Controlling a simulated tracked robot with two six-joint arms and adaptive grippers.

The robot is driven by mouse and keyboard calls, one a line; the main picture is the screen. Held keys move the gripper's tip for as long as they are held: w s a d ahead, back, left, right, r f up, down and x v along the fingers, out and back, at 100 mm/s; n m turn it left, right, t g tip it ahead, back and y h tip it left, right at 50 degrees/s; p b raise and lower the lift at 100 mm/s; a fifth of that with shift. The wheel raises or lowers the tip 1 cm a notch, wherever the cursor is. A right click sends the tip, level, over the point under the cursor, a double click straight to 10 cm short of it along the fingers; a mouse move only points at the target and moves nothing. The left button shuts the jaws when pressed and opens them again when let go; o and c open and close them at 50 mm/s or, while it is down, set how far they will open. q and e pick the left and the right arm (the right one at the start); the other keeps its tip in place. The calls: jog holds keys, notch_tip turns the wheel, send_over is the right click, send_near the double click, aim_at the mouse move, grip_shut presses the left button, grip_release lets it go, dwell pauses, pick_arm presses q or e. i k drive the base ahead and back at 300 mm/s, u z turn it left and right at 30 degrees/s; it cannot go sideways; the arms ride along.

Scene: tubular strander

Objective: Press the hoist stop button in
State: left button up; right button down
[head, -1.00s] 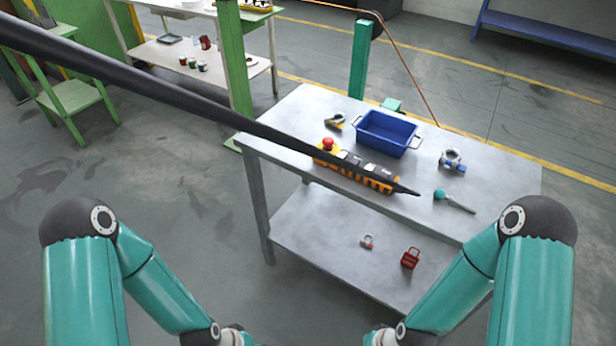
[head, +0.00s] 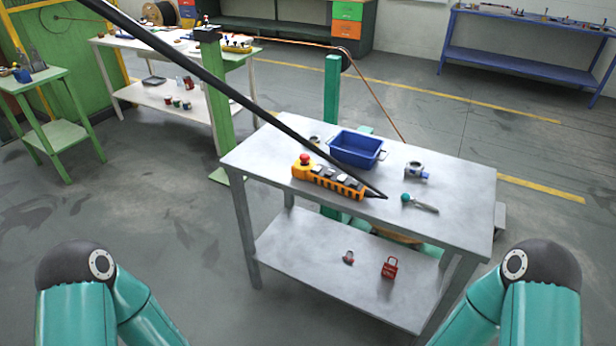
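The hoist pendant (head: 330,181) lies on the top of the grey metal table (head: 455,205). It is an orange and black control box with several dark buttons along it. A red mushroom stop button (head: 305,158) sits at its left end. I cannot tell from here whether the button is in or out. A thick black cable runs from the pendant's right tip up to the upper left, passing in front of the table. Both my arms reach down out of the bottom of the head view, and neither gripper shows.
A blue bin (head: 356,149) stands behind the pendant. A teal-handled tool (head: 420,203) and a metal clamp (head: 416,171) lie to its right. A padlock (head: 348,257) and a red lockout piece (head: 389,267) lie on the lower shelf.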

aim_at(304, 158)
jog(key=z, duration=0.05)
jog(key=i, duration=0.9)
jog(key=u, duration=0.2)
jog(key=k, duration=0.9)
jog(key=z, duration=0.2)
jog(key=i, duration=0.9)
jog(key=u, duration=0.1)
